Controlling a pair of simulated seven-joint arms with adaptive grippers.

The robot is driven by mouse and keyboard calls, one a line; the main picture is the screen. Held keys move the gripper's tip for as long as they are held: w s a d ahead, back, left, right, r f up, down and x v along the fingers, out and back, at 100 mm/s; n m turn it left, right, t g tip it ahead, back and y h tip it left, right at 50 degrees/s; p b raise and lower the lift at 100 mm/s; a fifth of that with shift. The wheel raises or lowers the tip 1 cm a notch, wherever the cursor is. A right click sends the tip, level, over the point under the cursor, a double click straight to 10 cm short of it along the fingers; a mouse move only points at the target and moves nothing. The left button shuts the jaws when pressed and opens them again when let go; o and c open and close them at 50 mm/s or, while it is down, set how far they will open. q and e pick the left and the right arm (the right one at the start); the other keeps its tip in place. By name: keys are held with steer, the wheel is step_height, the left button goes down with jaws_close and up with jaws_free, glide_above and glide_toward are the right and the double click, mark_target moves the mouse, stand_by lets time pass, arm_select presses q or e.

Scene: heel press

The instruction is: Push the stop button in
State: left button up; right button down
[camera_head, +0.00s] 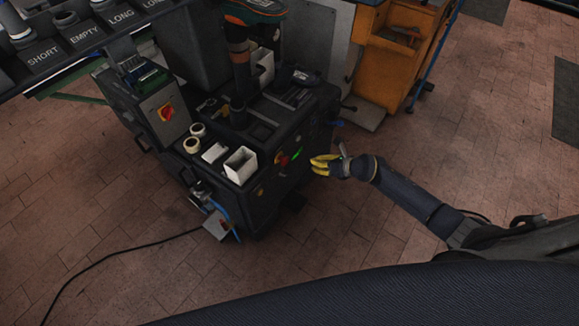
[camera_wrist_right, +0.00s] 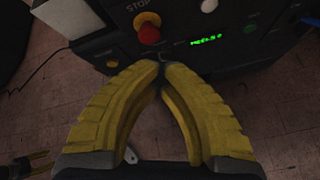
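The red stop button (camera_wrist_right: 148,33) sits on a yellow base on the front panel of the dark machine, below the word STOP. In the head view the stop button (camera_head: 282,160) is small, on the machine's right-hand face. My right gripper (camera_head: 314,165) has yellow fingers and is in front of that face, a short way right of the button. In the wrist view the right gripper (camera_wrist_right: 162,66) has its fingertips together, empty, just below the button in the picture. I cannot tell the exact gap to the panel.
Near the button are a green display (camera_wrist_right: 206,40), a white button (camera_wrist_right: 209,5) and a small yellow button (camera_wrist_right: 112,63). The machine's top (camera_head: 262,120) carries a white open box (camera_head: 240,165) and rings. An orange cabinet (camera_head: 397,60) stands behind.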

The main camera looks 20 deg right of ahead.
mark_target(284, 160)
steer(key=shift+s+a+f+n+g+h, duration=0.1)
steer(key=shift+s+f+n+g+h, duration=0.2)
steer(key=shift+n, duration=0.5)
steer(key=shift+s+a+f+n+g+h, duration=0.15)
steer(key=shift+s+n+g, duration=0.15)
steer(key=shift+n, duration=0.5)
steer(key=shift+s+a+f+n+g+h, duration=0.1)
steer(key=shift+s+f+n+g+h, duration=0.25)
steer(key=shift+n, duration=0.45)
steer(key=w+a+f, duration=0.7)
steer(key=w, duration=0.1)
steer(key=shift+w, duration=0.25)
